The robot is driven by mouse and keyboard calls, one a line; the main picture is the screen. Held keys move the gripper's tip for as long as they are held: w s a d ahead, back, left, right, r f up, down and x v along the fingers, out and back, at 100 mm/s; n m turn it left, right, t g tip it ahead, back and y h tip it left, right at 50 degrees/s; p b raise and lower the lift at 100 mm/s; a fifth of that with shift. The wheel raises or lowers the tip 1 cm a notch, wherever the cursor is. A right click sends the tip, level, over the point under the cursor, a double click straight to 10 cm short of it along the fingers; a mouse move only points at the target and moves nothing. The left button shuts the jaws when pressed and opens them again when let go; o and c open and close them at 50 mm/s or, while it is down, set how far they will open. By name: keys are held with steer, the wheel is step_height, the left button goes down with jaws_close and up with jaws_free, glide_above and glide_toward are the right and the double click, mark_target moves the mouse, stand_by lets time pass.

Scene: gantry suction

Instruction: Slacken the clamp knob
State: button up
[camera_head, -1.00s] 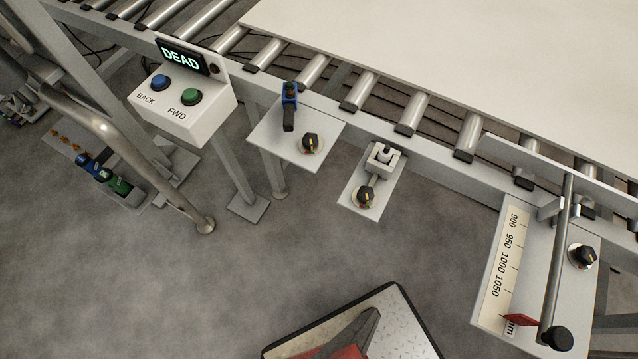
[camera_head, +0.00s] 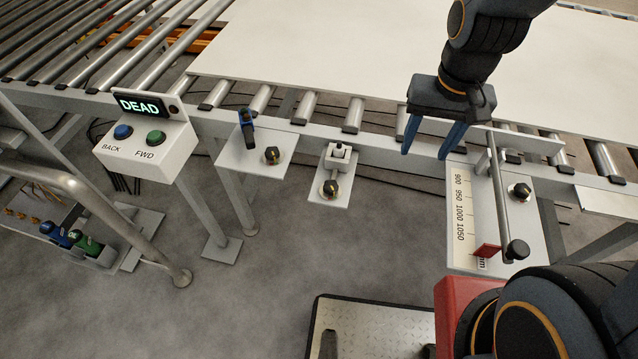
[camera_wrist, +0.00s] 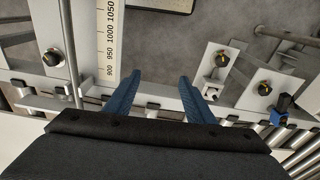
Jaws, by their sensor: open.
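Three black knobs with pale pointer marks are in view, and none is labelled as the clamp. One knob (camera_head: 520,192) sits on the scale plate (camera_head: 528,240) at right, beside a grey rod; it also shows at left in the wrist view (camera_wrist: 53,57). A second knob (camera_head: 330,188) is on a small plate below a toggle.
A white sheet (camera_head: 300,50) lies on the roller conveyor behind the plates. A grey rod with a black end (camera_head: 516,249) crosses the scale plate. A button box (camera_head: 145,142) reading DEAD stands at left.

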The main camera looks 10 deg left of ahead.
steer(key=w+a+f, duration=0.1)
steer(key=a+f, duration=0.3)
steer(key=a, duration=0.5)
steer(key=g, duration=0.1)
glide_toward(331, 185)
steer(key=shift+f, duration=0.15)
steer(key=shift+a+f, duration=0.15)
steer(key=shift+f, duration=0.35)
steer(key=shift+f+p, duration=0.85)
steer(key=shift+f, duration=2.6)
steer(key=c, duration=1.1)
